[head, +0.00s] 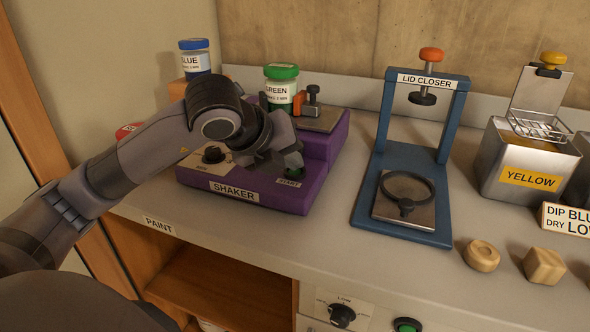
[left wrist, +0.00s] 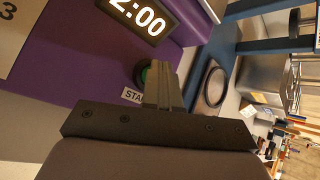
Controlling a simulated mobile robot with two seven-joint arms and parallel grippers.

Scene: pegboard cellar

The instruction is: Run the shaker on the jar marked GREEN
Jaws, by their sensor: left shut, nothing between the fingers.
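The purple shaker (head: 238,197) stands on the bench, labelled SHAKER. The jar marked GREEN (head: 278,93), with a green lid, sits upright at its back beside an orange clamp (head: 299,103). My left gripper (head: 291,158) is shut and empty at the front right of the shaker, its fingertips by the green START button (left wrist: 146,74). I cannot tell whether they touch it. The display (left wrist: 143,18) reads 2:00 in the left wrist view. A dark dial (head: 213,154) is on the shaker's front left. My arm hides part of the shaker. My right gripper is not in view.
The jar marked BLUE (head: 195,61) stands behind my arm. A blue lid closer (head: 362,205) stands right of the shaker. A metal YELLOW tank (head: 499,165) is farther right.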

